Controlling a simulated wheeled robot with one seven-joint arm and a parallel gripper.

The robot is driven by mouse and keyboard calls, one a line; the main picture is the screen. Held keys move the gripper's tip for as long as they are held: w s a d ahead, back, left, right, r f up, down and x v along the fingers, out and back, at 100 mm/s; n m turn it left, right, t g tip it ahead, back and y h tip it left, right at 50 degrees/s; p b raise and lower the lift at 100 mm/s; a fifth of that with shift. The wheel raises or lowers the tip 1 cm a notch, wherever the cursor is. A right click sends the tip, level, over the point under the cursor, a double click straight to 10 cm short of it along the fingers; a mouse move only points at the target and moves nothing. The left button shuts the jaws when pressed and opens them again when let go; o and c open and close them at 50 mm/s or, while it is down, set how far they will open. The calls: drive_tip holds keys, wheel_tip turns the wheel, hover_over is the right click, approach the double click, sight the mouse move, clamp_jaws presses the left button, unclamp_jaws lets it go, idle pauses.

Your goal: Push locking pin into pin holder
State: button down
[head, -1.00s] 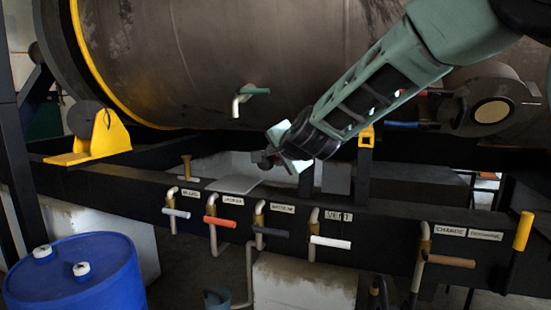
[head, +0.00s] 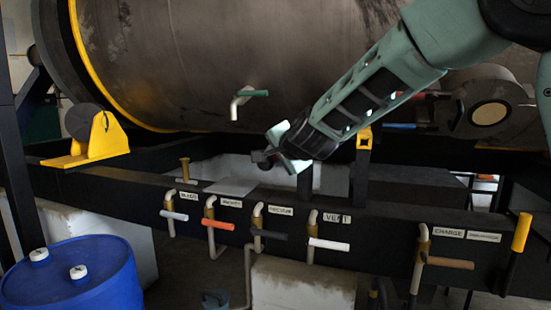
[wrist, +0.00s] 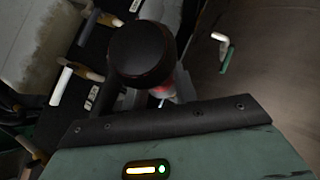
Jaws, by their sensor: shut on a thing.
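My gripper (head: 279,154) is at the end of the green arm, in the middle of the head view, in front of the big tank. It is shut on a dark round-headed piece, which I take to be the locking pin (head: 261,160). In the wrist view its round black knob (wrist: 142,53) fills the upper middle, with a red and pale part behind it. The pin's tip is hidden. I cannot tell for sure which part is the pin holder; a yellow bracket with a hole (head: 364,138) tops a black post to the right of my gripper.
A black beam (head: 390,225) carries several labelled valves with coloured handles, below my gripper. A small tap (head: 243,98) sticks out of the tank (head: 200,60). A blue drum (head: 110,285) stands at the lower left. A yellow lever (head: 522,232) rises at the right.

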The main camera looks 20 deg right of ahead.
drive_tip(key=shift+w+d+b, duration=0.45)
drive_tip(key=shift+w+d, duration=0.25)
drive_tip(key=shift+w, duration=0.3)
drive_tip(key=shift+w+d+r, duration=0.1)
drive_tip(key=shift+w+d, duration=0.05)
drive_tip(key=shift+w, duration=0.05)
drive_tip(key=shift+w+d+b, duration=0.65)
drive_tip(key=shift+w+d, duration=0.2)
drive_tip(key=shift+w, duration=0.3)
drive_tip(key=shift+w+d+b, duration=0.6)
drive_tip(key=shift+w+d, duration=0.25)
drive_tip(key=shift+w, duration=0.3)
drive_tip(key=shift+w+d+b, duration=0.2)
drive_tip(key=shift+w+d, duration=0.65)
drive_tip(key=shift+w, duration=0.35)
drive_tip(key=shift+w+d+b, duration=0.2)
drive_tip(key=shift+w+d, duration=0.65)
drive_tip(key=shift+w, duration=0.3)
drive_tip(key=shift+w+d, duration=0.1)
